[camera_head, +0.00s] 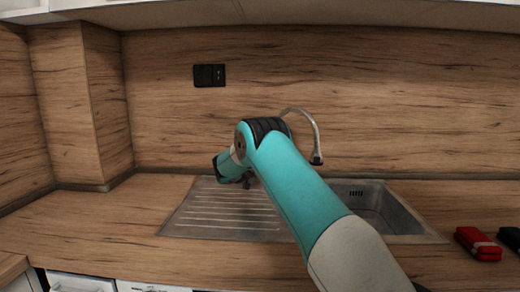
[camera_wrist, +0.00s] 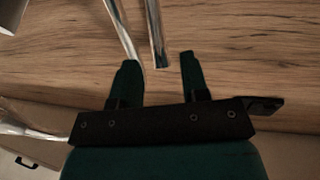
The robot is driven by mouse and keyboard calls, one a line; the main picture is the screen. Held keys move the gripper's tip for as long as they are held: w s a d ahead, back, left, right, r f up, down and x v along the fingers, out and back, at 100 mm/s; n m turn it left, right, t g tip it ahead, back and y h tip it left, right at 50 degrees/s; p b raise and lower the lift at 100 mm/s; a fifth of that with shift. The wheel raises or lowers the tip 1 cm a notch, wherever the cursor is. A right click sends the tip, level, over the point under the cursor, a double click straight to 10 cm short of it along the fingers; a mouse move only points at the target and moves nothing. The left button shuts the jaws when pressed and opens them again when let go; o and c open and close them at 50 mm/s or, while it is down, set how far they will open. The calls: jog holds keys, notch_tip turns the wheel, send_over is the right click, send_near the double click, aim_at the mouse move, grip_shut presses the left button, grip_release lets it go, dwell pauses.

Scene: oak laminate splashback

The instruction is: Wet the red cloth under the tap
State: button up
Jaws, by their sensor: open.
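The red cloth (camera_head: 477,240) lies as a folded bundle with a pale band on the counter at the far right, right of the sink. The tap (camera_head: 317,140) is a curved chrome spout over the sink basin (camera_head: 405,215), its base hidden behind my arm. My gripper (camera_head: 247,183) is above the ribbed drainboard, left of the tap and well away from the cloth. In the wrist view my gripper (camera_wrist: 157,72) has its two dark fingers apart, with nothing held between them. Chrome tubing (camera_wrist: 155,35) shows beyond the fingers; whether it touches them I cannot tell.
A dark item (camera_head: 510,237) lies just right of the cloth. The ribbed drainboard (camera_head: 205,215) is bare. The counter (camera_head: 90,220) left of it is clear. A wood splashback with a black socket (camera_head: 209,75) stands behind, and an overhead cabinet edge runs above.

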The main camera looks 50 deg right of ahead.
jog(key=shift+p+x, duration=0.3)
jog(key=shift+x, duration=1.7)
grip_shut()
